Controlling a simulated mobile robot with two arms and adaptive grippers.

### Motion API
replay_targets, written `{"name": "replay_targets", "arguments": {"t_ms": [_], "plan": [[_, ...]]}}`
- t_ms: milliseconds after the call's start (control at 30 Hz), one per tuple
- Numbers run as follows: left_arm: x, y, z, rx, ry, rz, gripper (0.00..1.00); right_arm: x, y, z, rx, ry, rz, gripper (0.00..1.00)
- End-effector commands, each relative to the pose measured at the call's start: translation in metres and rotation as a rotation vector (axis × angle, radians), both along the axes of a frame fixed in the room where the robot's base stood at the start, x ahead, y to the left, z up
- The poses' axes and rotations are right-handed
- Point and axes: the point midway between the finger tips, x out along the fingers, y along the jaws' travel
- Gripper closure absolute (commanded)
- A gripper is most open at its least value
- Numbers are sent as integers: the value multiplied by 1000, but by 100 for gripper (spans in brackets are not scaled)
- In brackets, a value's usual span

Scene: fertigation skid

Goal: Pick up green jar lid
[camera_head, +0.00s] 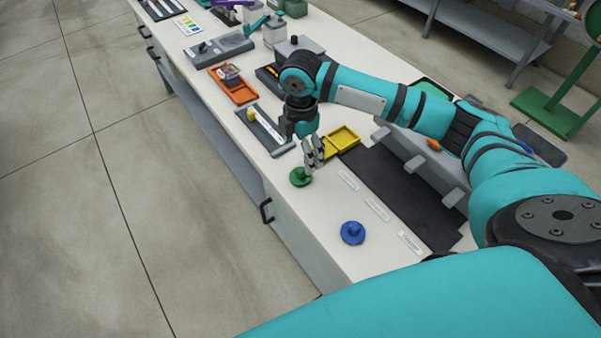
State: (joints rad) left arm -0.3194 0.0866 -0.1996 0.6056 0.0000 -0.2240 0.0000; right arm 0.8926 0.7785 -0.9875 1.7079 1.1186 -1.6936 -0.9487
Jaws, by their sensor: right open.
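The green jar lid (300,177) is a small round disc with a knob, lying on the white bench top near its left edge. My right gripper (311,167) points down at the lid's right side, open, with its fingers very close to the knob. Whether the fingers touch the lid I cannot tell. My left gripper does not show.
A blue lid (353,233) lies nearer on the bench. A yellow tray (341,140) stands just behind the gripper, and a black mat (400,195) lies to the right. An orange tray (240,94) and a grey scale-like device (220,50) are farther back.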

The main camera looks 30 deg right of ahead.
Motion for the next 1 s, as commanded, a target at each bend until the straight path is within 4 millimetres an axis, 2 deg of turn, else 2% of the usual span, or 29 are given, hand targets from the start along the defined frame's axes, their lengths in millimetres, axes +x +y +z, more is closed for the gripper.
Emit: {"name": "replay_targets", "arguments": {"t_ms": [100,400,700,967,1000], "plan": [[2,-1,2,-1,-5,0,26,0,0,-21,1,2,0,17],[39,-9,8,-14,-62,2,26,0,1,-44,0,1,-1,17],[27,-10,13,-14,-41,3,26,-1,1,-85,0,1,0,17],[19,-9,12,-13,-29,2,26,0,1,-88,-1,-1,1,17],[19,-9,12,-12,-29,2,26,0,1,-88,-1,-1,1,21]]}}
